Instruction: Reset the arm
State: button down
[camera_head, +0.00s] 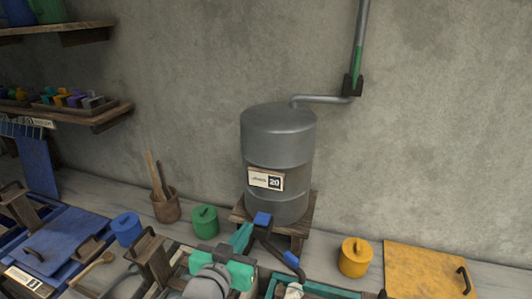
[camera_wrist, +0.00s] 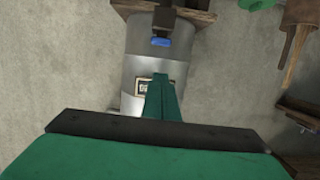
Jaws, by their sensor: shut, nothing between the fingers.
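My gripper (camera_head: 243,234) shows in the head view as teal fingers at the bottom middle, in front of the grey metal tank (camera_head: 278,135). In the wrist view the fingers of my gripper (camera_wrist: 161,80) are together and empty. The tank (camera_wrist: 145,65) appears upside down behind them, its label partly covered by the fingers. The fingers overlap the tank in the picture; I cannot tell the exact gap. A dark fitting with a blue end (camera_head: 262,218) is at the tank's lower front, close to the fingers in the head view.
The tank stands on a wooden stand (camera_head: 304,228). A brown pot with sticks (camera_head: 166,208), a green canister (camera_head: 205,221), a blue one (camera_head: 127,228) and a yellow one (camera_head: 355,257) line the bench. A yellow board (camera_head: 425,270) lies right. Shelves (camera_head: 105,117) hang left. Open air lies above the bench.

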jog(key=s+d+f+n+y, duration=0.2)
jog(key=s+f, duration=0.4)
jog(key=f, duration=0.5)
jog(key=s+d+f+n+y, duration=0.15)
jog(key=s+f, duration=0.35)
jog(key=f, duration=0.5)
jog(key=s+d+f, duration=0.2)
jog(key=s, duration=1)
jog(key=s+d+f, duration=0.1)
jog(key=s+d, duration=0.2)
jog(key=s, duration=1)
jog(key=shift+s+f+m, duration=0.2)
jog(key=shift+f+m, duration=0.15)
jog(key=shift+m, duration=0.1)
